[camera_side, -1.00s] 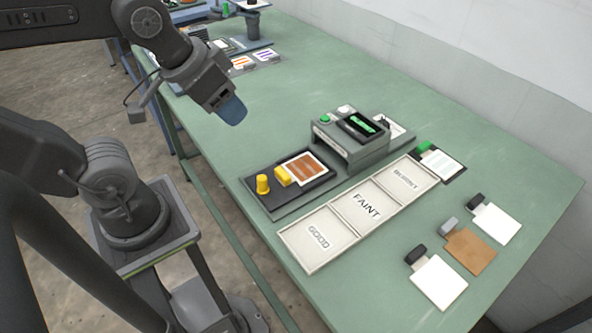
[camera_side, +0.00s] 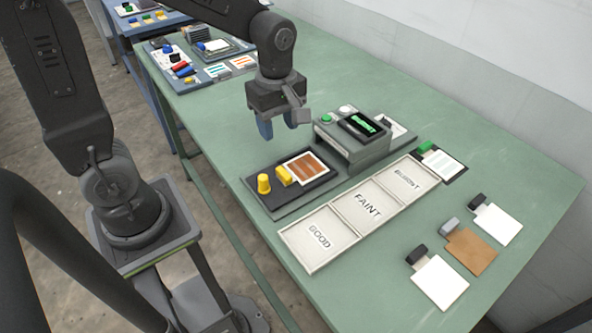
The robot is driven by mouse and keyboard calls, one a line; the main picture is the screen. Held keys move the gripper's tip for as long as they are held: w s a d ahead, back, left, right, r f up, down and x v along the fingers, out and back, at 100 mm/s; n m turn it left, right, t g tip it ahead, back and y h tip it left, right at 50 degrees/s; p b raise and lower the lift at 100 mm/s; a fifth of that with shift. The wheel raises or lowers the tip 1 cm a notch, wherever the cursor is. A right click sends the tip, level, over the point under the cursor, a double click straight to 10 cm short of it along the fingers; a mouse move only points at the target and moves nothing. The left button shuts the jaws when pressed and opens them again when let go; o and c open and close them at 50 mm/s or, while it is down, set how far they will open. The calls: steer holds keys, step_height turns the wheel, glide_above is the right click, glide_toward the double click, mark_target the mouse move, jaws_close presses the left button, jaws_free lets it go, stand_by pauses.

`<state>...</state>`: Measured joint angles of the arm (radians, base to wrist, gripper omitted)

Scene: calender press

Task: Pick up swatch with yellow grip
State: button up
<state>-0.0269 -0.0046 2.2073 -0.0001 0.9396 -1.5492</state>
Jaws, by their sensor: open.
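The swatch with the yellow grip (camera_side: 308,168) is a brown striped square in a pale frame, with a yellow block grip (camera_side: 284,177) at its left edge. It lies on the dark plate (camera_side: 262,207) in front of the press. A separate yellow knob (camera_side: 263,184) stands on the plate left of the grip. My gripper (camera_side: 280,128) is open and empty, with blue fingertips pointing down. It hangs above and behind the plate, apart from the swatch.
The grey press (camera_side: 352,140) with a green button and a display stands right of the swatch. A three-part tray (camera_side: 320,237) marked GOOD, FAINT and BURNT lies in front. Other swatches (camera_side: 470,252) with dark, grey or green grips lie at right.

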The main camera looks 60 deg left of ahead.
glide_above(284, 172)
steer(key=f, duration=0.4)
steer(key=a+f, duration=0.1)
steer(key=f, duration=0.1)
steer(key=shift+s+f, duration=0.15)
steer(key=shift+f, duration=0.25)
steer(key=shift+d+f, duration=0.15)
steer(key=shift+f, duration=0.75)
steer(key=shift+d+f, duration=0.2)
steer(key=shift+f, duration=0.7)
steer(key=shift+d+f, duration=0.15)
steer(key=shift+f, duration=0.75)
jaws_close()
steer(key=shift+r, duration=0.1)
